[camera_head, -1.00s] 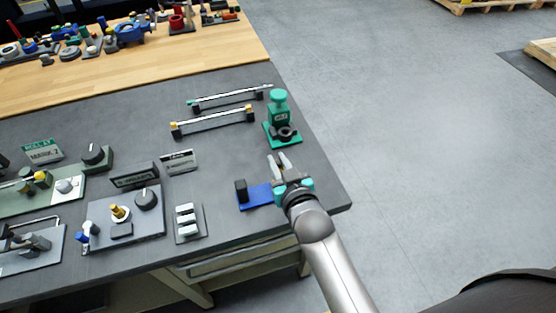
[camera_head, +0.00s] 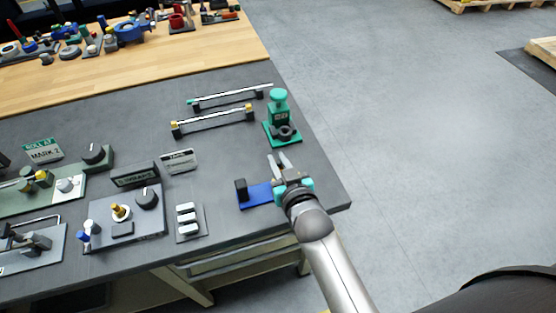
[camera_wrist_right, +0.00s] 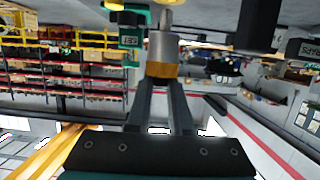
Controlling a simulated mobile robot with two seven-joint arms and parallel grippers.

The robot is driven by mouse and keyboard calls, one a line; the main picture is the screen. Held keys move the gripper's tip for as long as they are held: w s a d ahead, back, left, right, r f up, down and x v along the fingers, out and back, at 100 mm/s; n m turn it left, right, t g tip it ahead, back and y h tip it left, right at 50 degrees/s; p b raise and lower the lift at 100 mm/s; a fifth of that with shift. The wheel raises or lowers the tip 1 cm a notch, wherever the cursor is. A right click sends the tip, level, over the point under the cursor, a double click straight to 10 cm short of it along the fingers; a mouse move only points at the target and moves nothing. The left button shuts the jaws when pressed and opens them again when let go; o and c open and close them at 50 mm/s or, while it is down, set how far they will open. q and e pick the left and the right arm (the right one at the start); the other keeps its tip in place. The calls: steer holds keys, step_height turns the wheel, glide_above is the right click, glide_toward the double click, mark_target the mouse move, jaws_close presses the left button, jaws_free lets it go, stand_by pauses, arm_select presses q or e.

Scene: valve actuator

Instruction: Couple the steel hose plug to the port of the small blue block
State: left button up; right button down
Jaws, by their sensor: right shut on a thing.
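My right gripper (camera_head: 279,165) is over the right end of the dark bench. In the right wrist view its fingers (camera_wrist_right: 163,85) are shut on the steel hose plug (camera_wrist_right: 162,48), a silver cylinder with a brass-coloured band. In the wrist view the plug's tip looks apart from anything. My left gripper is not in view.
A green press-like device (camera_head: 280,122) stands beyond my right gripper. Two rail fixtures (camera_head: 214,121) lie behind. The bench's right edge (camera_head: 335,180) is close.

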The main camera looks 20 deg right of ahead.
steer(key=shift+f+b, duration=1)
steer(key=shift+f, duration=0.55)
steer(key=c, duration=0.7)
jaws_free()
steer(key=shift+c, duration=0.2)
steer(key=shift+s, duration=0.1)
steer(key=p+v, duration=0.1)
steer(key=v, duration=1.4)
steer(key=shift+a, duration=0.1)
